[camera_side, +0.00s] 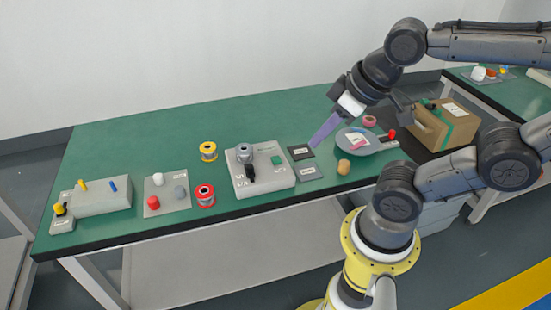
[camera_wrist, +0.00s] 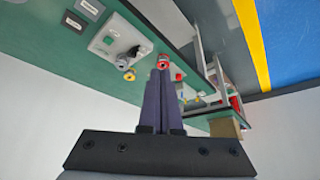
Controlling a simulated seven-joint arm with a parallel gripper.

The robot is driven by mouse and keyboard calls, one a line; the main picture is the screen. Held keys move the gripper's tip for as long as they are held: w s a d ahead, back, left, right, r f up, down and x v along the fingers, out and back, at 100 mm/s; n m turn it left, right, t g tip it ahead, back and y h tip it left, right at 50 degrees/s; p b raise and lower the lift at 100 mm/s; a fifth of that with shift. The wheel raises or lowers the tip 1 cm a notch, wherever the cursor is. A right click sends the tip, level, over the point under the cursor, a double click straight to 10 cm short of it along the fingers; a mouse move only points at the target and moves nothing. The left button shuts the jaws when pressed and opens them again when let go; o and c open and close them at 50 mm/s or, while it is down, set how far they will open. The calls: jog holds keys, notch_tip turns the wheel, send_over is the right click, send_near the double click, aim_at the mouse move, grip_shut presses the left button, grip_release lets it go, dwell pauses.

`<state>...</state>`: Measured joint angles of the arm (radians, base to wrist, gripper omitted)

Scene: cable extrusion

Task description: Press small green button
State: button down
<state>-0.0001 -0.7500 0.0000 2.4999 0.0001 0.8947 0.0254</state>
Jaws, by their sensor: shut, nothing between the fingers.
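A small square green button (camera_side: 277,160) sits on the right part of a light grey machine (camera_side: 258,181) on the green table. The machine also shows in the wrist view (camera_wrist: 101,46), at upper left. A grey cylinder (camera_side: 244,152) with a black part below it stands on the machine's left half. My gripper (camera_side: 315,145) has purple fingers pointing down and left, above the table to the right of the button and apart from it. In the wrist view my fingers (camera_wrist: 161,72) are together, with nothing between them.
Red (camera_side: 204,195) and yellow (camera_side: 208,151) spools stand left of the machine. Dark and grey plates (camera_side: 301,152) lie right of it. A pan (camera_side: 366,145), a wooden cylinder (camera_side: 344,167) and a cardboard box (camera_side: 445,128) are farther right. The table behind the machine is clear.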

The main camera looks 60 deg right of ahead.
jog(key=w+d+r+m+t+h, duration=0.1)
jog(key=w+d+r+m+t, duration=0.1)
jog(key=w, duration=0.3)
jog(key=w+d+r+m+t+h, duration=0.1)
jog(key=w+d+r+m+t, duration=0.15)
jog(key=w, duration=0.35)
jog(key=m+g, duration=0.1)
jog(key=m, duration=0.5)
send_over(279, 161)
notch_tip(279, 161, down, 19)
jog(key=shift+y, duration=0.3)
jog(key=shift+w+r, duration=0.1)
jog(key=shift+f, duration=4.4)
jog(key=shift+f, duration=0.1)
